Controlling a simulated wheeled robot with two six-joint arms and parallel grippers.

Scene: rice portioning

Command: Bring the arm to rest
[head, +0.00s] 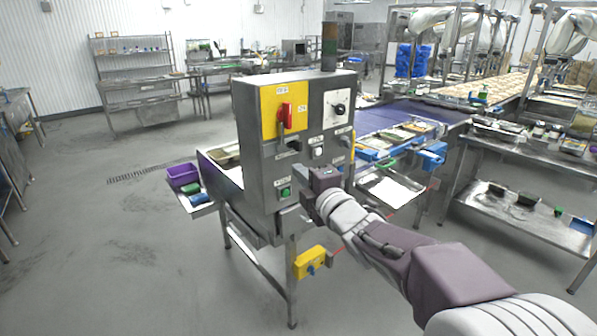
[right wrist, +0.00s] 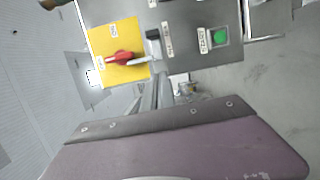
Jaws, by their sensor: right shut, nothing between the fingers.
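My right arm (head: 460,277) reaches in from the lower right of the head view. My right gripper (head: 318,180) is shut and empty, in front of the lower right of a steel control cabinet (head: 262,170). I cannot tell whether it touches the cabinet. In the right wrist view the mauve gripper body (right wrist: 180,145) fills the bottom, with the cabinet front beyond it. The green button (head: 285,191) is left of the gripper in the head view and also shows in the right wrist view (right wrist: 221,37). My left gripper is not in view.
The cabinet carries a red switch (head: 285,115) on a yellow plate and a black knob (head: 339,108). A blue conveyor (head: 400,115) runs behind it. A steel table (head: 540,155) stands at the right. A purple bin (head: 182,175) sits at the left. The floor at the left is open.

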